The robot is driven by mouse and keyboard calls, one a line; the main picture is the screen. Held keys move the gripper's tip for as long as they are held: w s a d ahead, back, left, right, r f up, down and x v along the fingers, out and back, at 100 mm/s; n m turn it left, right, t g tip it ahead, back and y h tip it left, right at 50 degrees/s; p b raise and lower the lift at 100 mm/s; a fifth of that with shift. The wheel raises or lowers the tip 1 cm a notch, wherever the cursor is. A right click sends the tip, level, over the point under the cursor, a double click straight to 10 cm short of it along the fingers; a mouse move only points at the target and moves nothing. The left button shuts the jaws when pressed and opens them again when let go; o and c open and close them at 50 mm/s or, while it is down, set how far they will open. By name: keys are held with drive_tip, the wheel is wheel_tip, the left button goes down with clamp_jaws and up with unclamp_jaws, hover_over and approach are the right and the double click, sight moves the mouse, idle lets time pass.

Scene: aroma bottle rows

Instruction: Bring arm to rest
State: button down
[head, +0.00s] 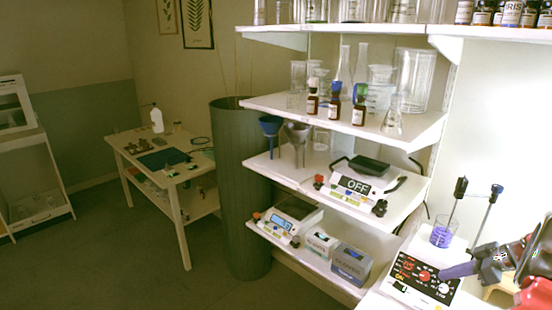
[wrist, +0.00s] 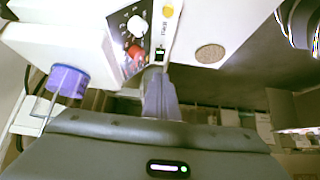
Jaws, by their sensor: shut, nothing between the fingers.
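My gripper (head: 459,271) is at the lower right of the head view, shut and empty, its fingertips close over the front of a white device with a black, knobbed control panel (head: 411,278). I cannot tell whether it touches the panel. In the wrist view my gripper (wrist: 158,78) shows its closed fingers in the middle, with the knobbed panel (wrist: 138,32) just beyond them. A beaker of purple liquid (head: 442,232) stands on the device, and it also shows at the left of the wrist view (wrist: 66,84).
Shelves with glassware and brown bottles (head: 333,102) stand left of my arm. The middle shelf holds a device marked OFF (head: 356,186); the lower one holds a scale (head: 290,217). A dark green cylinder (head: 240,190) and a small table (head: 180,200) are farther left. Open floor lies at lower left.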

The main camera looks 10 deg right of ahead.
drive_tip(key=s+a+f+m+g+h, duration=0.1)
drive_tip(key=s+a+f+m+g, duration=0.15)
drive_tip(key=s+a+m, duration=0.5)
drive_tip(key=s+a+r+h, duration=0.1)
drive_tip(key=a+r, duration=0.5)
drive_tip(key=a, duration=0.6)
drive_tip(key=s+a+r+t+h, duration=0.1)
drive_tip(key=s+a+r, duration=0.3)
drive_tip(key=a, duration=0.9)
drive_tip(key=s+a+r+h, duration=0.1)
drive_tip(key=s+a+r, duration=0.2)
drive_tip(key=a+r, duration=0.5)
drive_tip(key=a, duration=0.5)
drive_tip(key=shift+r+t+h, duration=0.2)
drive_tip(key=shift+t+h, duration=0.15)
drive_tip(key=shift+h, duration=0.05)
drive_tip(key=shift+n, duration=0.25)
